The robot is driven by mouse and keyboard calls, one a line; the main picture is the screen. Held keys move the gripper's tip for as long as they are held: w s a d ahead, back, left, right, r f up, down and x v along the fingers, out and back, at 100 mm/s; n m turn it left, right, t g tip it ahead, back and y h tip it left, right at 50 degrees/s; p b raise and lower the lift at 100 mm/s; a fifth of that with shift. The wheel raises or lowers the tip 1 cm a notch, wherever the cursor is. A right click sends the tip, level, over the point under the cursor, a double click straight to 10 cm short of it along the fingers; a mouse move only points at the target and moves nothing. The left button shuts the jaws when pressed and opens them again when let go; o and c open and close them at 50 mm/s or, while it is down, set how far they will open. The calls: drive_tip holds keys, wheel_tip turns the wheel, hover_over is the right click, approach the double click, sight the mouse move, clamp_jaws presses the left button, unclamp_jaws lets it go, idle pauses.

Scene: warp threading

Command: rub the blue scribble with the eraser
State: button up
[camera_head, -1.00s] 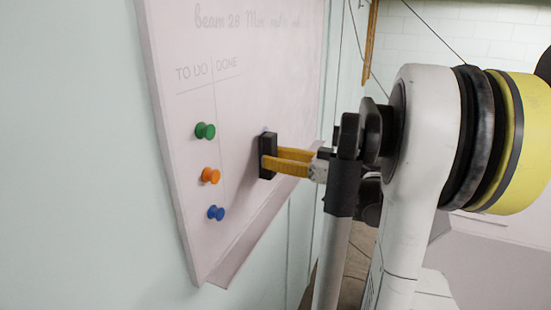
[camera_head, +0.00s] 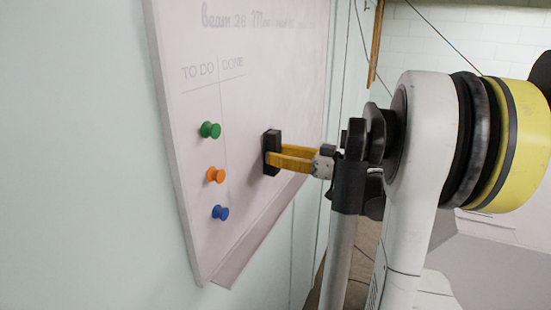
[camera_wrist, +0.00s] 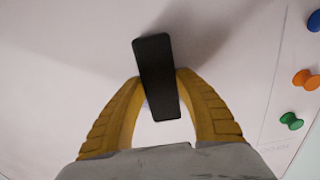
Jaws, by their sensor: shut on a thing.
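A black block eraser (camera_head: 270,154) is against or very near the whiteboard (camera_head: 240,190), right of the pins; I cannot tell if it touches. My gripper (camera_head: 279,157) has its two yellow fingers closed on the eraser, from the right in the head view. In the wrist view the eraser (camera_wrist: 156,62) stands slightly tilted between the fingers of my gripper (camera_wrist: 160,86).
A green pin (camera_head: 210,130), an orange pin (camera_head: 216,175) and a blue pin (camera_head: 220,212) stick out from the board left of the eraser. Grey lettering and "TO DO" and "DONE" columns are on the board. A ledge (camera_head: 232,268) runs along its lower edge.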

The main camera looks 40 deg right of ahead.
sight(280, 141)
drive_tip(key=shift+w+d+b, duration=0.55)
drive_tip(key=shift+w+d, duration=0.6)
drive_tip(key=shift+d, duration=1.5)
drive_tip(key=shift+s+a+r+p, duration=0.15)
drive_tip(key=shift+s+a+r, duration=0.25)
drive_tip(key=shift+a, duration=0.8)
drive_tip(key=shift+s+a+r+p, duration=0.1)
drive_tip(key=shift+s+a+r, duration=0.1)
drive_tip(key=shift+s+a, duration=0.7)
drive_tip(key=shift+s+a+r+p, duration=0.2)
drive_tip(key=shift+a+r, duration=0.1)
drive_tip(key=shift+a, duration=1.15)
drive_tip(key=shift+r+p, duration=0.55)
drive_tip(key=shift+r, duration=0.35)
drive_tip(key=shift+w+d+f+b, duration=0.1)
drive_tip(key=shift+w+d+b, duration=0.15)
drive_tip(key=shift+d, duration=0.45)
drive_tip(key=shift+w+d+b, duration=0.15)
drive_tip(key=shift+w+d, duration=0.15)
drive_tip(key=shift+d, duration=0.35)
drive_tip(key=d, duration=0.1)
drive_tip(key=w+d, duration=0.1)
drive_tip(key=d, duration=0.1)
drive_tip(key=w+d, duration=0.1)
drive_tip(key=shift+d+b, duration=0.25)
drive_tip(key=shift+b, duration=0.1)
